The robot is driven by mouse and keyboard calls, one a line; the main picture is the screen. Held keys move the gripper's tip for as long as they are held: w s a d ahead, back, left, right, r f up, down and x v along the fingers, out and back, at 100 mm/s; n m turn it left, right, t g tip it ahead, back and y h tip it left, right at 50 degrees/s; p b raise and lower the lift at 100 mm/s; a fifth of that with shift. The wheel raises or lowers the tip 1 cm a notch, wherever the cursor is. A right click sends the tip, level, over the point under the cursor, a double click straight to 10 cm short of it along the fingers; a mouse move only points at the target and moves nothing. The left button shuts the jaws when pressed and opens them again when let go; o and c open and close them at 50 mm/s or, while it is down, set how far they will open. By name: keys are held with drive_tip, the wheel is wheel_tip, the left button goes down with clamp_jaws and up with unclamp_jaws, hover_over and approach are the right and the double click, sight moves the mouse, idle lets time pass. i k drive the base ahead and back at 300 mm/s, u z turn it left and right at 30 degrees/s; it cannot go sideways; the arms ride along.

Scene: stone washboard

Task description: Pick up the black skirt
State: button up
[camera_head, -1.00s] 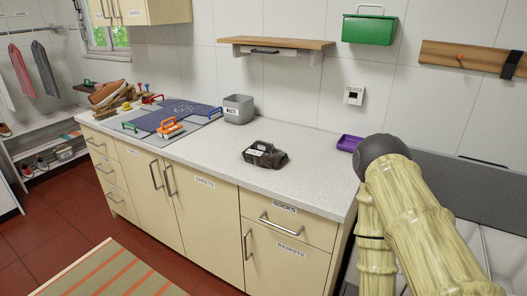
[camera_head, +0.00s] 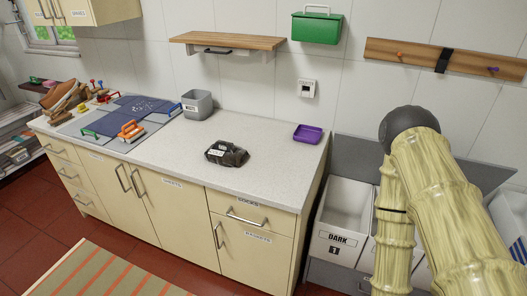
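A dark, crumpled black bundle (camera_head: 227,153) with a white label lies on the pale speckled countertop (camera_head: 262,180), near the right end of the counter. It is the only black, cloth-like thing that I see on the counter, and I take it for the black skirt; its folds are too small to make out. The label's text is not readable. My bamboo-patterned arm stands at the right of the view, well apart from the bundle. My gripper is not in view.
A purple tray (camera_head: 307,134) sits at the counter's back right. A grey bin (camera_head: 197,104) and a blue mat (camera_head: 135,116) with tools lie to the left. A white bin marked DARK (camera_head: 340,222) stands right of the counter. The countertop around the bundle is clear.

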sight(222, 153)
drive_tip(key=z, duration=1.1)
drive_tip(key=i, duration=1.7)
drive_tip(key=u, duration=3)
drive_tip(key=i, duration=0.25)
drive_tip(key=z, duration=0.05)
